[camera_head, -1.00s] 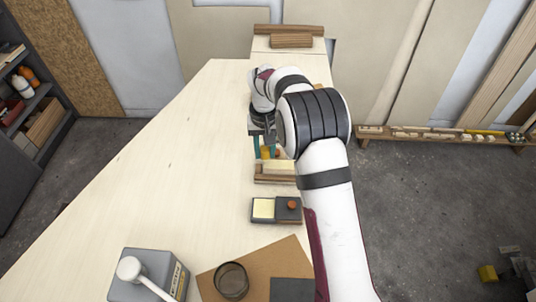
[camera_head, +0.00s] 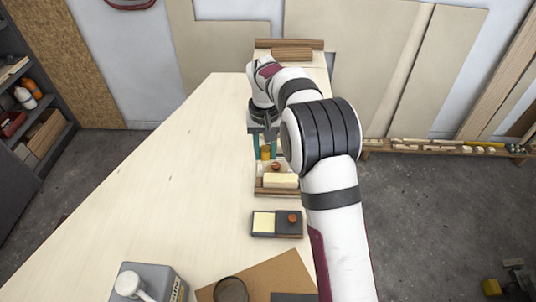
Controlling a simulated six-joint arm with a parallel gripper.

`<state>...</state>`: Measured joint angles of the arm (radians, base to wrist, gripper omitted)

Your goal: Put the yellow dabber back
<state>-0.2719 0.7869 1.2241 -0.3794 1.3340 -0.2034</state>
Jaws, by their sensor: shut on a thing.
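My gripper (camera_head: 267,155) hangs over the far end of the plywood bench, its two teal fingers pointing down. It is shut on the yellow dabber (camera_head: 266,153), which shows as a small amber-yellow piece between the fingers. Just nearer stands a wooden rack (camera_head: 277,193) holding a pale cream block (camera_head: 281,181) and a small orange-red knob (camera_head: 277,168). The dabber is beyond the block in the picture. I cannot tell whether it touches the rack or hangs above it. My arm covers the area right of the gripper.
A dark tray (camera_head: 277,236) with a pale yellow pad (camera_head: 264,222) and an orange-red knob (camera_head: 293,218) sits nearer. The bench's left side (camera_head: 170,190) is clear.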

